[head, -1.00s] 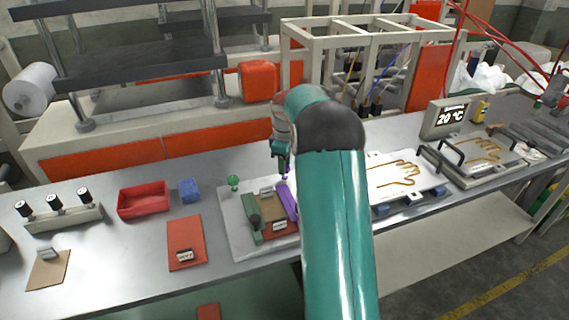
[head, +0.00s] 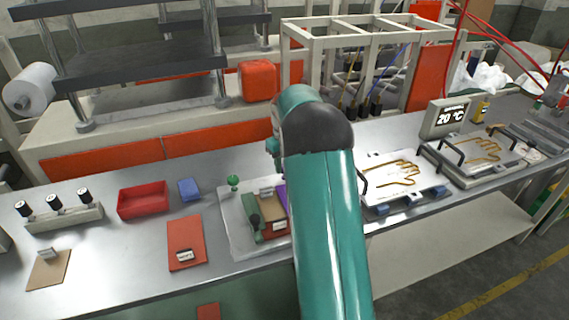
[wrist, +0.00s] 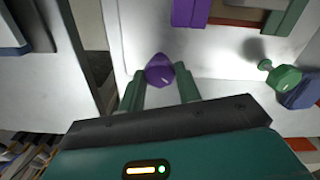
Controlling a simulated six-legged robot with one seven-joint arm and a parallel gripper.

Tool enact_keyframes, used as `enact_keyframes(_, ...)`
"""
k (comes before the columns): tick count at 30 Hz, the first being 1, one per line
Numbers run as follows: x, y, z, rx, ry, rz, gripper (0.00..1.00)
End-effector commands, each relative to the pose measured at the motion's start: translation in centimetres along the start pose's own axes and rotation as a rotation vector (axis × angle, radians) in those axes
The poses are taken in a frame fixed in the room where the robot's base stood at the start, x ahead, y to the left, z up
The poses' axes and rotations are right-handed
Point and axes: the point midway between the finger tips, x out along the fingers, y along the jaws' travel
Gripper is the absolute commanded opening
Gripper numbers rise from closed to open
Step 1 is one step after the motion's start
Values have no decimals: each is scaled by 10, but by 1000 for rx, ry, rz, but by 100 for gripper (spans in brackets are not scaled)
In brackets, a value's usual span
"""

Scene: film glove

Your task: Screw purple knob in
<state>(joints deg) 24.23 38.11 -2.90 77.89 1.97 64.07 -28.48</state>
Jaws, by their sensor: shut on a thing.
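In the wrist view the purple knob (wrist: 160,70) sits between the fingertips of my gripper (wrist: 160,84), which is shut on it. The knob is over the pale base plate (wrist: 225,62); whether it is seated in a hole cannot be told. The purple clamp bar (wrist: 190,12) lies beyond the knob, apart from it. In the head view the purple bar (head: 282,192) shows only partly beside my arm, which hides the knob and most of my gripper. The green knob (head: 233,181) stands upright on the plate, near the green clamp bar (head: 254,215).
A blue block (head: 189,189), a red bin (head: 143,200) and an orange-red plate (head: 186,243) are to the left on the metal table. A tray with a glove outline (head: 404,187) is right of my arm. Bare table lies between these things.

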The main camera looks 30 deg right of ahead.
Motion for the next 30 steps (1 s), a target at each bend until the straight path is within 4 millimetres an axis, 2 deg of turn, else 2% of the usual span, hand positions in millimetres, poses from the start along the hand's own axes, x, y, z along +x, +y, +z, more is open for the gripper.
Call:
enact_keyframes(21, -2, 0, -1, 670, 4, 1, 10)
enact_keyframes(30, -2, 0, -1, 869, 4, 0, 10)
